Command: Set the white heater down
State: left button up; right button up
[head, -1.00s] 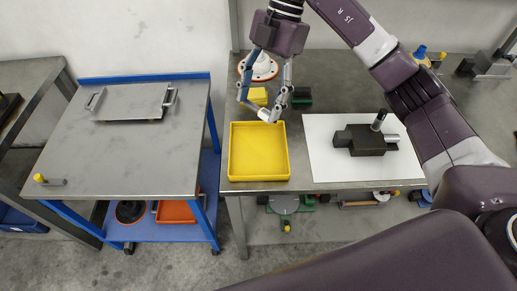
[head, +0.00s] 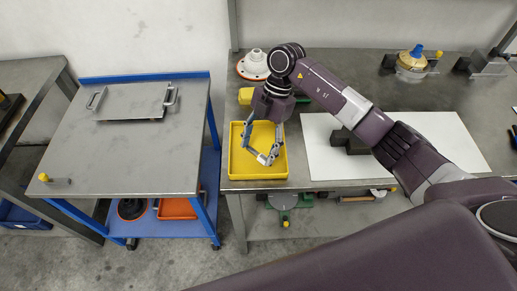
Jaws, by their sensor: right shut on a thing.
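My right gripper (head: 266,158) points down over the yellow tray (head: 238,171), its fingertips low inside the tray's outline. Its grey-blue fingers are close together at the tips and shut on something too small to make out. I cannot tell whether the fingertips or the held thing touch the tray floor. No white heater can be clearly made out between the fingers. A white, stepped round piece (head: 255,63) with an orange rim stands on the bench behind the arm, apart from the gripper. My left gripper is not in view.
The tray stands at the front left of the grey bench (head: 310,110). A white sheet (head: 325,166) with a dark block (head: 346,143) lies to its right, partly behind my arm. A yellow piece (head: 245,96) is behind the tray. A cart (head: 120,160) carries a metal plate (head: 132,102).

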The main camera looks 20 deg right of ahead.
jog(key=shift+f, duration=1)
jog(key=o, duration=1.2)
jog(key=shift+f, duration=0.1)
jog(key=shift+o, duration=0.2)
jog(key=b+v, duration=0.3)
jog(key=v, duration=0.9)
